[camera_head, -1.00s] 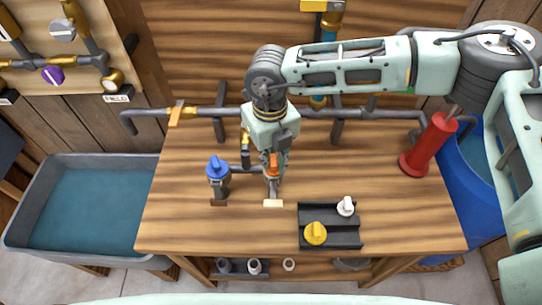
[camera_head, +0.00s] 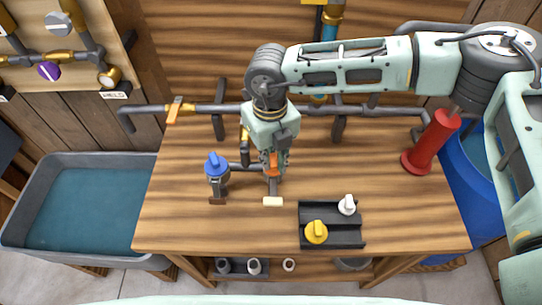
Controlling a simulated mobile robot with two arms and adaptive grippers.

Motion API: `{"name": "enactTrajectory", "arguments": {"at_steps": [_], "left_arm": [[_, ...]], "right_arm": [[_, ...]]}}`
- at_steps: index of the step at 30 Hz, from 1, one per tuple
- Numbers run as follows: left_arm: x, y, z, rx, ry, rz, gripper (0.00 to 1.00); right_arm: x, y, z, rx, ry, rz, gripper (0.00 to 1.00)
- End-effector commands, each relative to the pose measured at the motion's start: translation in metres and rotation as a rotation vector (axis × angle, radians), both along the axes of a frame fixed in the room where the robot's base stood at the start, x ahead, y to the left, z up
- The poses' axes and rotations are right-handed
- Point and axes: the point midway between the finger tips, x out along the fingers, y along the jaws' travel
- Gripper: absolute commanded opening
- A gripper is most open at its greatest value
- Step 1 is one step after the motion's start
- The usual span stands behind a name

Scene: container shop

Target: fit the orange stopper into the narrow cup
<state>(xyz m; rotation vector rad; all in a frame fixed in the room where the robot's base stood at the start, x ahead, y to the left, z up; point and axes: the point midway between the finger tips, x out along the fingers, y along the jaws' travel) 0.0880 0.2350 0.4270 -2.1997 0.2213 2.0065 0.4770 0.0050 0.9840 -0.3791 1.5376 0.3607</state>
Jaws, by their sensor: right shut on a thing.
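The orange stopper (camera_head: 273,158) is at the tips of my right gripper (camera_head: 273,161), which points down over the middle of the wooden workbench (camera_head: 400,210). The gripper is shut on the stopper, and its fingers hide part of it. A dark upright pipe end (camera_head: 273,186) with a pale tag at its foot is directly below the stopper. I cannot tell whether they touch, or whether this pipe end is the narrow cup. My left gripper is not in view.
A blue-capped pipe (camera_head: 217,166) stands just left of the gripper. A dark tray (camera_head: 340,236) holds a yellow stopper (camera_head: 316,231) and a white stopper (camera_head: 347,205). A red pump (camera_head: 431,142) stands at right. Several small cups sit on the lower shelf (camera_head: 320,266).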

Motion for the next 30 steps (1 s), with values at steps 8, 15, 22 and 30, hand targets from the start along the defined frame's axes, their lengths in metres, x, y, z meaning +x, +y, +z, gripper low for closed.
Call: {"name": "enactTrajectory", "arguments": {"at_steps": [8, 15, 22, 30], "left_arm": [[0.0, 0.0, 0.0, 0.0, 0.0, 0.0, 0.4], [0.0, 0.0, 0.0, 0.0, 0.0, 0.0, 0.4], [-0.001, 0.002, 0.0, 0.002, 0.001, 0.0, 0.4], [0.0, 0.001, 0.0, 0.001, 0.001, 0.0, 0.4]], "right_arm": [[0.0, 0.0, 0.0, 0.0, -0.001, 0.0, 0.17], [0.0, 0.0, 0.0, 0.0, 0.0, 0.0, 0.33], [0.0, 0.0, 0.0, 0.0, 0.0, 0.0, 0.33], [0.001, 0.001, 0.032, 0.003, -0.003, 0.0, 0.33]]}}
